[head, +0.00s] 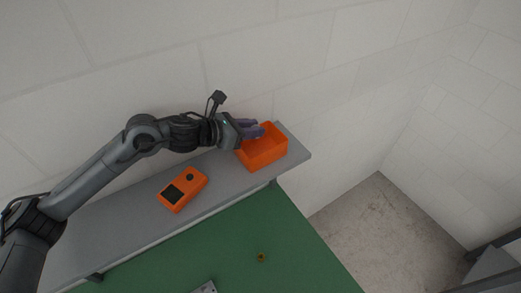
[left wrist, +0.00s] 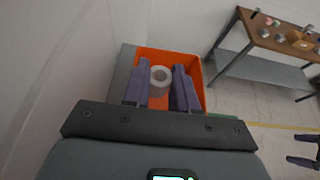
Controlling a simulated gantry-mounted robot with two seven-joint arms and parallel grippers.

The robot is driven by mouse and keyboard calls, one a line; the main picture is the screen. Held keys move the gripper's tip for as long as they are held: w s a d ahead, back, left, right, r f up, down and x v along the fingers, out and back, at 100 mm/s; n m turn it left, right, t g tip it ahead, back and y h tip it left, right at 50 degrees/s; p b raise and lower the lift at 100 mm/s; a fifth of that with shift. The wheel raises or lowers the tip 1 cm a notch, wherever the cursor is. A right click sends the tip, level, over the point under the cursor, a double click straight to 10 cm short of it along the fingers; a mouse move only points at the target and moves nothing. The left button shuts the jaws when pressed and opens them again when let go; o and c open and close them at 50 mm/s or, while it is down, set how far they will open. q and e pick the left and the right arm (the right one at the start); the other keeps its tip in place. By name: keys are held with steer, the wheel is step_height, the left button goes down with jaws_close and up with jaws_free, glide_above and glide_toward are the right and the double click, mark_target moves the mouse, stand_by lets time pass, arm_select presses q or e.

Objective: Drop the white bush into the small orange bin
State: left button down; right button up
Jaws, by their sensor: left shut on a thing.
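The small orange bin (head: 262,155) stands open-topped at the right end of the grey shelf. My left gripper (head: 260,130) is over the bin, its purple fingers reaching above the opening. In the left wrist view the white bush (left wrist: 161,77), a short ring with a hole, is held between the fingers of my left gripper (left wrist: 161,90). The orange bin (left wrist: 197,72) shows below and around them there. The bush is hidden in the head view. My right gripper (left wrist: 291,148) shows at the right edge of the left wrist view, its fingers apart and empty.
An orange handheld device (head: 182,189) lies on the grey shelf (head: 228,186) left of the bin. A pale block wall (head: 285,55) is close behind. A green surface (head: 235,245) in front holds a small brass-coloured part (head: 261,256). A wooden table (left wrist: 270,38) with several objects stands farther off.

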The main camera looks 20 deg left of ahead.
arm_select(q)
steer(key=shift+f, duration=0.2)
steer(key=c, duration=0.8)
jaws_free()
steer(key=shift+s+a+r+b, duration=0.2)
steer(key=shift+s+a+b, duration=0.1)
steer(key=shift+s+a, duration=0.1)
steer(key=b+v, duration=0.3)
steer(key=v, duration=0.6)
steer(key=shift+s+a, duration=0.15)
steer(key=shift+s, duration=0.05)
steer(key=shift+r, duration=0.15)
